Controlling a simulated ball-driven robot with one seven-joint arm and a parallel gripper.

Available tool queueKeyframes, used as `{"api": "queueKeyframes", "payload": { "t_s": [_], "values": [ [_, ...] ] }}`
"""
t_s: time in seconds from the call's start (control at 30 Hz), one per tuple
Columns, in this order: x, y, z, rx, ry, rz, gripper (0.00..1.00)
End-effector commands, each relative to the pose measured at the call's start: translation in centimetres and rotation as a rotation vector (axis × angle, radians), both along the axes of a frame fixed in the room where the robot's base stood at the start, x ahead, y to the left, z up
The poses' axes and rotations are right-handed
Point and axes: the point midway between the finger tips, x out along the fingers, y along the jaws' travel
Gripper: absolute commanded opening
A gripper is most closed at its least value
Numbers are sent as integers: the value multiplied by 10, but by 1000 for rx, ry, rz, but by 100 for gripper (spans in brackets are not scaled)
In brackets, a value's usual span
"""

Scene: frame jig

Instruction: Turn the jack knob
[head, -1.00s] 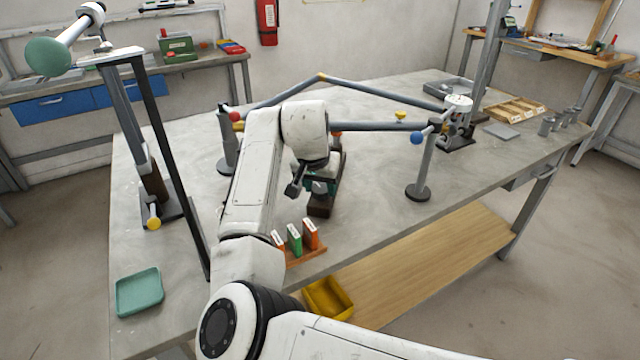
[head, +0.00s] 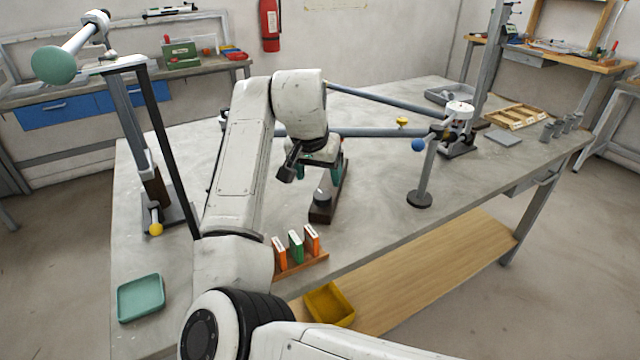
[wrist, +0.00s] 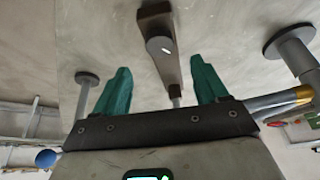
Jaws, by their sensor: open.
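The jack is a narrow dark brown base (head: 322,215) on the grey table. Its round grey knob (head: 322,198) is on the end nearer me. In the wrist view the knob (wrist: 159,46) is a grey disc with a white mark, on the brown base (wrist: 155,12). My gripper (head: 322,166) is above the knob and apart from it. In the wrist view my gripper (wrist: 161,76) has its two teal fingers spread wide, with nothing between them. The far part of the jack is partly hidden by my gripper in the head view.
A rack of orange and green blocks (head: 300,262) stands at the near table edge. A post with a blue ball (head: 418,145) is to the right, and grey bars (head: 370,132) cross behind my arm. A tall frame (head: 128,110) stands left. A green tray (head: 141,298) lies front left.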

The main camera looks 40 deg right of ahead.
Motion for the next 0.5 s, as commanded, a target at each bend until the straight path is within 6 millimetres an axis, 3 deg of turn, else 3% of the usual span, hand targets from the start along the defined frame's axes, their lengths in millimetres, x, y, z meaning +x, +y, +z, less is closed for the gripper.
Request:
{"api": "queueKeyframes", "payload": {
  "t_s": [0.2,0.5],
  "values": [
    [-4,9,24,0,-2,1,73],
    [-5,11,28,0,0,1,73]
  ]
}}
